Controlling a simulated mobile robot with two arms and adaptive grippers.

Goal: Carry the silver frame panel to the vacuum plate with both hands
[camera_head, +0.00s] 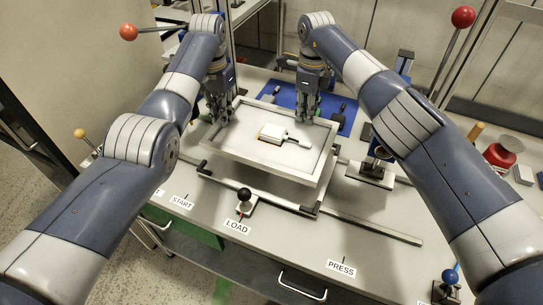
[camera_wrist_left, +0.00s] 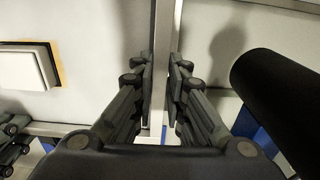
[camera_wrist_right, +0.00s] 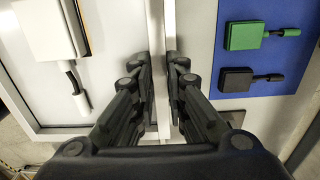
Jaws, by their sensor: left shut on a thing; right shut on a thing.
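The silver frame panel (camera_head: 262,170) is a shallow rectangular frame around a pale inner surface, over the middle of the bench in the head view. My left gripper (camera_head: 218,116) is shut on its rim near the far left corner. Its bar (camera_wrist_left: 164,50) runs between the fingers in the left wrist view. My right gripper (camera_head: 308,112) is shut on the far rim, further right. The rim bar also shows in the right wrist view (camera_wrist_right: 157,40). I cannot pick out the vacuum plate; the panel may cover it.
A blue mat (camera_head: 285,98) behind holds a green tool (camera_wrist_right: 245,35) and a black tool (camera_wrist_right: 240,79). A black knob (camera_head: 244,194) and rail (camera_head: 375,229) are in front. A red item (camera_head: 500,155) stands right.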

